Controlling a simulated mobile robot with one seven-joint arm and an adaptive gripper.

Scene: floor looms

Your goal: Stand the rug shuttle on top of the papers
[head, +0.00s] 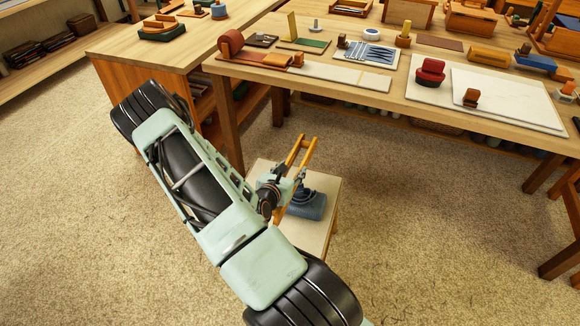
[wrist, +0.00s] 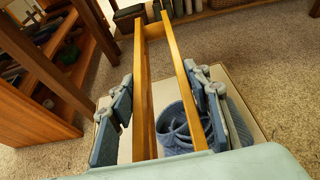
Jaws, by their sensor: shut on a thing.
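The rug shuttle (head: 308,155) is a long honey-coloured wooden frame with two parallel rails; in the wrist view its left rail (wrist: 141,90) runs away from me to a cross-piece. My gripper (wrist: 163,85) is shut on it, with grey-blue fingers on its outer sides. In the head view my gripper (head: 283,189) holds it above a small pale-topped stand, apart from the long table. Large white sheets (head: 520,108) lie flat at the table's right, with a small brown block on them. A pale flat strip (head: 345,75) lies further left; I cannot tell which are the papers.
A blue coiled thing (head: 307,205) sits on the stand (head: 318,183) under my gripper; it also shows in the wrist view (wrist: 176,128). The long table (head: 300,83) holds a red stacked object (head: 430,73) and several wooden pieces. Carpet is clear between stand and table.

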